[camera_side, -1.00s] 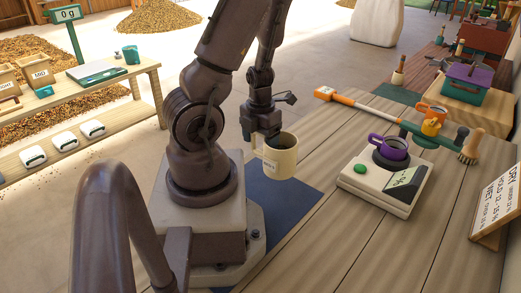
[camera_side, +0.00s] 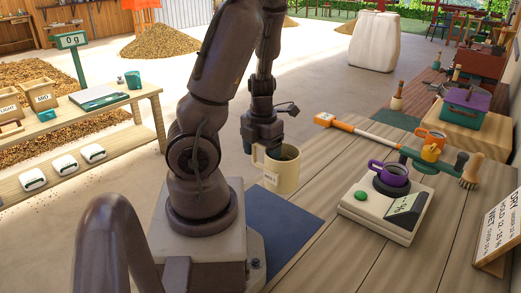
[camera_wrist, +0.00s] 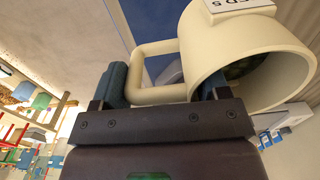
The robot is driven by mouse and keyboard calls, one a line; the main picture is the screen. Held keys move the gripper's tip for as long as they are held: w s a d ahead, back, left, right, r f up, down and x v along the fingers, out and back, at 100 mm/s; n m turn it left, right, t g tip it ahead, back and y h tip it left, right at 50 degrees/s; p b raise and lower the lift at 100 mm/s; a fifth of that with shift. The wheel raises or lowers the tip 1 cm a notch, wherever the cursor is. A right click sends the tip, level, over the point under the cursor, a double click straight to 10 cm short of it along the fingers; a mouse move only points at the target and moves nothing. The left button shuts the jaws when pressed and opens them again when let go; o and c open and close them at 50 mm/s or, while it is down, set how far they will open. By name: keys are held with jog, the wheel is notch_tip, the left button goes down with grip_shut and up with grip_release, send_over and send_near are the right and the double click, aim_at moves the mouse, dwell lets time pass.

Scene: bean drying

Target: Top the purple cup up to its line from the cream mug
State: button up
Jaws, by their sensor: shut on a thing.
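My gripper (camera_side: 252,143) is shut on the handle of the cream mug (camera_side: 284,177) and holds it near the table's left edge, left of the scale. The mug looks about upright in the side view. In the wrist view the cream mug (camera_wrist: 225,55) fills the upper right, with its handle between my gripper's fingers (camera_wrist: 160,93); dark greenish contents show inside. The purple cup (camera_side: 392,175) stands on the round dark plate of the scale, apart from the mug. Its line and its fill level cannot be made out.
The white scale (camera_side: 375,215) has a green button and a small display, unreadable here. A sign (camera_side: 500,225) stands at the right. The wooden table (camera_side: 330,250) is clear between mug and scale.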

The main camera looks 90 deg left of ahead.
jog(key=w+m, duration=1.7)
jog(key=w, duration=0.6)
jog(key=w+d+r+m, duration=0.1)
jog(key=w+d+m, duration=0.3)
jog(key=m, duration=0.5)
jog(key=w+d+m+h, duration=0.1)
jog(key=w+d+m, duration=0.2)
jog(key=w+m, duration=0.3)
jog(key=w+d+r+m+h, duration=0.1)
jog(key=w+d+m, duration=0.3)
jog(key=m, duration=0.8)
jog(key=shift+w+d+r+m, duration=0.3)
jog(key=shift+w+d+m, duration=0.1)
jog(key=shift+w, duration=0.2)
